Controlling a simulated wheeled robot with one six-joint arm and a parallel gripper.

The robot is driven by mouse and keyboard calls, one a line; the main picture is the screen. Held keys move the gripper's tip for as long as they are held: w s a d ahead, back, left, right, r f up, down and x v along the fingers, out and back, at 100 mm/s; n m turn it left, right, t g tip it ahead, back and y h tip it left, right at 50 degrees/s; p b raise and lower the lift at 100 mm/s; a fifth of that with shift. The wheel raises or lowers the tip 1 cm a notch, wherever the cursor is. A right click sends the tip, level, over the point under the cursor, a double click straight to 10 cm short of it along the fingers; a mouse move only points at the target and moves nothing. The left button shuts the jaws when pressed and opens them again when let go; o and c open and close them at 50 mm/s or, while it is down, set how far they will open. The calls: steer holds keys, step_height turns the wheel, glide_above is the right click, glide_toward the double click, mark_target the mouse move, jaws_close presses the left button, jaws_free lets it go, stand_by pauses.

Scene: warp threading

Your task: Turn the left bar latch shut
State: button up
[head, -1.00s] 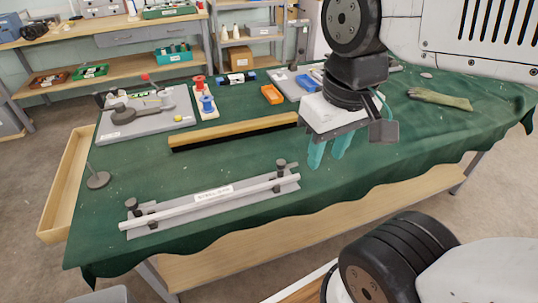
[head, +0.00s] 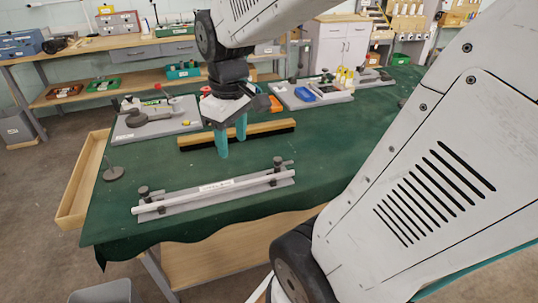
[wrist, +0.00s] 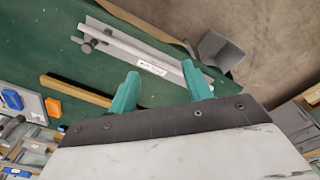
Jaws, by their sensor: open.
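The white steel bar (head: 205,194) with a paper label lies along a grey base plate (head: 225,197) near the table's front edge. The left bar latch (head: 147,194), a dark knob with a small arm, stands at the bar's left end; its exact turn is too small to tell. The right latch (head: 277,165) stands at the other end and shows in the wrist view (wrist: 88,46). My gripper (head: 232,144) is open and empty, teal fingers pointing down, above the cloth behind the bar. In the wrist view, the right finger hides part of the bar's near end and the left latch.
A wooden strip with a black lower side (head: 275,127) lies just behind my gripper. A grey board with tools (head: 150,130) is at the back left. A round-based post (head: 114,173) stands left of the bar. The cloth between bar and strip is mostly clear.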

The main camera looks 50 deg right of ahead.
steer(key=w+d+f+n, duration=0.1)
steer(key=w+d+f, duration=0.15)
steer(key=d, duration=0.45)
steer(key=w+d+f+n, duration=0.1)
steer(key=w+d+f, duration=0.1)
steer(key=d+f, duration=0.3)
steer(key=n, duration=0.1)
glide_above(278, 159)
steer(key=shift+g, duration=0.4)
step_height(278, 159, down, 4)
steer(key=shift+a+f, duration=0.1)
steer(key=shift+f, duration=0.5)
step_height(278, 159, down, 7)
steer(key=shift+f, duration=0.1)
steer(key=c, duration=1)
steer(key=shift+o, duration=0.2)
